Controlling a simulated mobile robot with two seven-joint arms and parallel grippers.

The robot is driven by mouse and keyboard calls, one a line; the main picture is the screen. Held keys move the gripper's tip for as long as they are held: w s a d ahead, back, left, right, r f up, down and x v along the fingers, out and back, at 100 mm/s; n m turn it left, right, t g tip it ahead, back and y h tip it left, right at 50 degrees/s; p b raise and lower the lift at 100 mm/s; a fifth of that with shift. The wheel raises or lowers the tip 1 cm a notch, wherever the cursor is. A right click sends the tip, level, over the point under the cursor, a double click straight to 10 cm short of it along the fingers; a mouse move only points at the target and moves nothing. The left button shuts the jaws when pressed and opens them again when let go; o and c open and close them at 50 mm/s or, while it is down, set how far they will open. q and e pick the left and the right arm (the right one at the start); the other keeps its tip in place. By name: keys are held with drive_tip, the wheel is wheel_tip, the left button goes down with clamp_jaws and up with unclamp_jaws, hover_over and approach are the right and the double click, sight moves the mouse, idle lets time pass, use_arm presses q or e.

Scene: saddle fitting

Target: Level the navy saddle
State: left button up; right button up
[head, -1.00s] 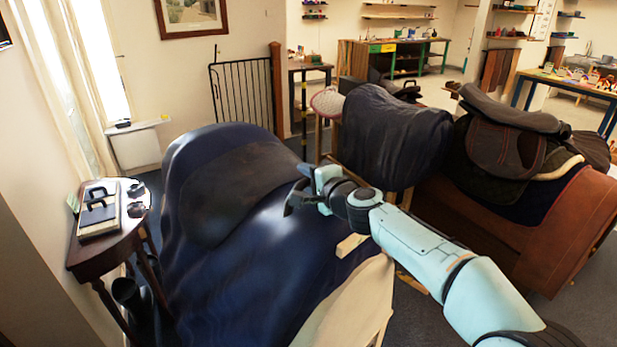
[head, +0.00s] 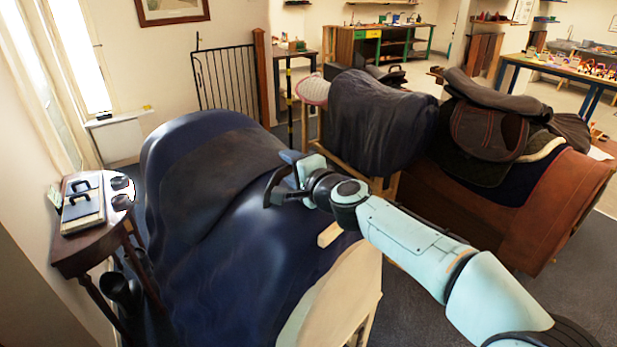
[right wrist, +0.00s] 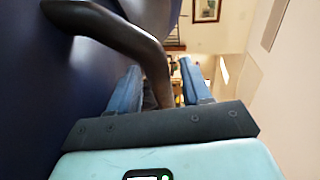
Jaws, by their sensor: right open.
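The navy saddle (head: 215,255) is a large dark blue form with a darker patch on top, at left centre in the head view. It rests over a pale wooden stand (head: 340,295). My right gripper (head: 280,180) is at the saddle's upper right side, close to its surface; I cannot tell if it touches. In the right wrist view my two blue fingers (right wrist: 160,88) are apart. A dark curved bar (right wrist: 130,40) runs down between them from the upper left, beside a navy surface (right wrist: 40,90). My left gripper is not in view.
A small round table (head: 75,255) with a case stands at left. A second stand with a dark-covered saddle (head: 375,120) is behind, and a brown saddle (head: 485,135) sits on a leather-brown stand (head: 560,205) at right. Grey floor shows at lower right.

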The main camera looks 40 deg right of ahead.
drive_tip(key=v, duration=1.1)
drive_tip(key=shift+s, duration=0.3)
